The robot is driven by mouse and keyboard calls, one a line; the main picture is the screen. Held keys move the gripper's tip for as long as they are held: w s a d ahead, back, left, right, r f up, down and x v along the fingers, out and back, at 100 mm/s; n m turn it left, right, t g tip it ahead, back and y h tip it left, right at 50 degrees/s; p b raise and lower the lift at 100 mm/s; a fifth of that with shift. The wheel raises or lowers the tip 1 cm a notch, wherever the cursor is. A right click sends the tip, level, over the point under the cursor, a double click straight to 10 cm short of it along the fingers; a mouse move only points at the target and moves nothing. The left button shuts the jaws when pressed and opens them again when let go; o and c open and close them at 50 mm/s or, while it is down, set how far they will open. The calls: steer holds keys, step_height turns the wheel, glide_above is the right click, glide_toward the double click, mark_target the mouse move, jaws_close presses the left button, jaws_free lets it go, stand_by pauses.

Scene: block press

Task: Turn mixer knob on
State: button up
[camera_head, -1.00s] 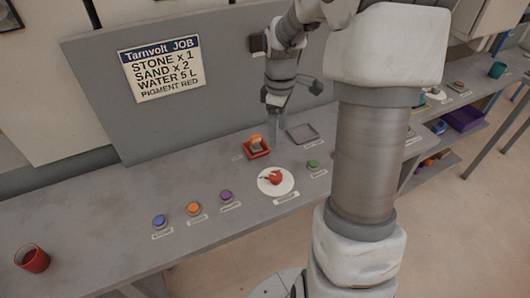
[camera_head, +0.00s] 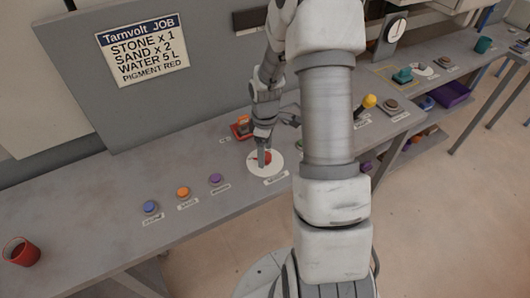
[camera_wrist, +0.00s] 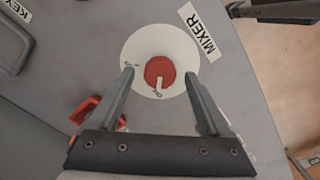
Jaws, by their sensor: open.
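The mixer knob (camera_wrist: 160,70) is red, with a white pointer mark, and sits on a round white dial (camera_wrist: 138,48). The label MIXER (camera_wrist: 202,28) is beside the dial. My gripper (camera_wrist: 158,78) is open, with one finger on each side of the knob in the wrist view. I cannot tell whether the fingers touch it. In the head view my gripper (camera_head: 263,158) points down over the white dial (camera_head: 279,163). The knob (camera_head: 267,157) is partly hidden behind the fingers there.
Blue (camera_head: 150,207), orange (camera_head: 183,192) and purple (camera_head: 215,179) buttons lie to the left. A red cup (camera_head: 21,252) stands at the far left. A yellow-topped lever (camera_head: 369,101) is to the right.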

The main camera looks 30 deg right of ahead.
steer(key=shift+f, duration=0.35)
steer(key=shift+c, duration=0.3)
jaws_close()
